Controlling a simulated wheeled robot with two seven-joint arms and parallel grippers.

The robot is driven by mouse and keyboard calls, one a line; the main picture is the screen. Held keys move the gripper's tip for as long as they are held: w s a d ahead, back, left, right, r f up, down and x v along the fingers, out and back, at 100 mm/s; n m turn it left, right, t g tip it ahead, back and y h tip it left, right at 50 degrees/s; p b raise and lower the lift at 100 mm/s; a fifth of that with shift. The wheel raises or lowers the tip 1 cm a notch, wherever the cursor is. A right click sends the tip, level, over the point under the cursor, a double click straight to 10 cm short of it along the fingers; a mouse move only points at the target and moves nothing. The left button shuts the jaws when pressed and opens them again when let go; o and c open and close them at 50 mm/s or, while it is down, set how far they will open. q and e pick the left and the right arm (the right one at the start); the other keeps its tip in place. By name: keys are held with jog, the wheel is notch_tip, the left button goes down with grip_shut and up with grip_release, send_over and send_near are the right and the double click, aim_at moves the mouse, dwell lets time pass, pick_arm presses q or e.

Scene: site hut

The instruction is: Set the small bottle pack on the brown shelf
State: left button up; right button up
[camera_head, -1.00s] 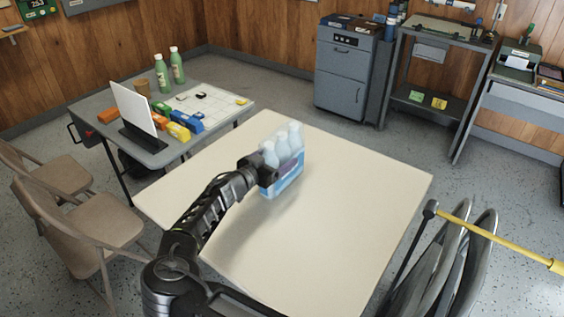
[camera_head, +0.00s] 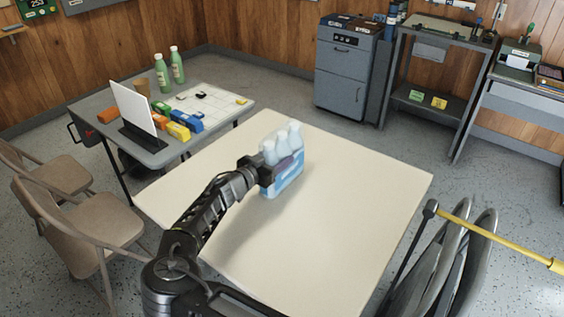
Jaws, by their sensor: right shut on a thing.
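The small bottle pack (camera_head: 285,178) is several pale bottles with white caps in a blue and purple sleeve. It stands upright over the far middle of the cream table (camera_head: 345,215). My right gripper (camera_head: 268,172) is shut on its near left side. I cannot tell whether the pack's base touches the table or is slightly above it. A small brown ledge (camera_head: 12,32) on the wall is cut off at the left edge; I cannot tell whether it is the brown shelf. My left gripper is not in view.
A grey desk (camera_head: 215,92) with green bottles, coloured boxes and a white panel stands at the left, beside folding chairs (camera_head: 72,225). A grey cabinet (camera_head: 343,75) and a dark rack (camera_head: 440,105) stand at the back. Grey folded items and a yellow pole (camera_head: 500,240) are at lower right.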

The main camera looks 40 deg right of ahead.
aim_at(277, 136)
grip_shut()
jog(key=shift+w+r, duration=0.1)
jog(key=shift+r, duration=0.1)
jog(key=shift+r, duration=0.5)
notch_tip(277, 136, up, 9)
jog(key=shift+b, duration=0.9)
